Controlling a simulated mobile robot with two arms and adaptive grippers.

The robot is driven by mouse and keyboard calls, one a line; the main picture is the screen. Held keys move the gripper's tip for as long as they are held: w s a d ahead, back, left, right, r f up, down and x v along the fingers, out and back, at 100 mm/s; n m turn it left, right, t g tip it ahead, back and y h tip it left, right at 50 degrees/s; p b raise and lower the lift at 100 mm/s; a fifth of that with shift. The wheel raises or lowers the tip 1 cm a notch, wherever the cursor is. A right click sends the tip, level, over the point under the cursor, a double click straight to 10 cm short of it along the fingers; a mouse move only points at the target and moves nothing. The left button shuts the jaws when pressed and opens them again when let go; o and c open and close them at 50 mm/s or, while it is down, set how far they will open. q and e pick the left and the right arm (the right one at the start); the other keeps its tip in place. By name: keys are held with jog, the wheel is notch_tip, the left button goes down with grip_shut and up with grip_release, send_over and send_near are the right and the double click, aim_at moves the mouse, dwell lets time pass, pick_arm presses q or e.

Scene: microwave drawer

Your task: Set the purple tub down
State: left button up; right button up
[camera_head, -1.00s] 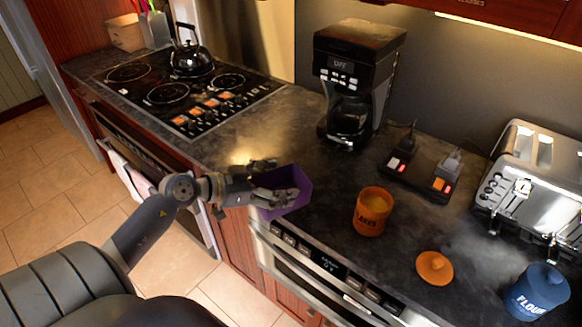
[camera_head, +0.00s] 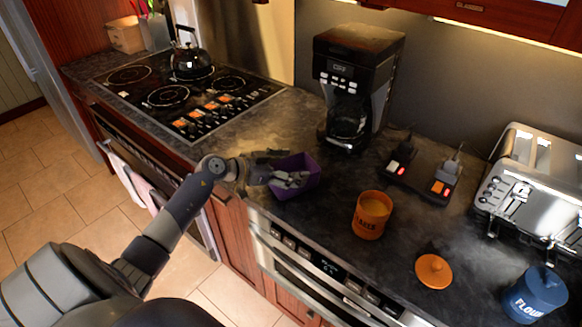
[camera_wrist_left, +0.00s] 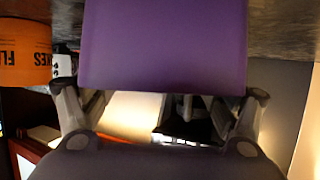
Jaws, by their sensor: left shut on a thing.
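The purple tub (camera_head: 298,178) is at the front part of the dark countertop, between the cooktop and the orange canister. My left gripper (camera_head: 288,180) is shut on the tub from its left side. In the left wrist view the tub's purple wall (camera_wrist_left: 163,45) fills the upper middle, with the gripper's fingers (camera_wrist_left: 160,110) on both sides. I cannot tell whether the tub's base touches the counter. My right gripper is not in view.
An orange canister (camera_head: 371,216) stands right of the tub, its orange lid (camera_head: 434,271) farther right. A coffee maker (camera_head: 352,85) stands behind. The cooktop (camera_head: 185,92) is at left. A toaster (camera_head: 532,188) and blue flour canister (camera_head: 536,294) are at right.

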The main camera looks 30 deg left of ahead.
pick_arm(q)
jog(key=shift+f, duration=0.15)
jog(key=o, duration=1)
jog(key=shift+o, duration=0.2)
jog(key=b+v, duration=0.1)
jog(key=v, duration=1.1)
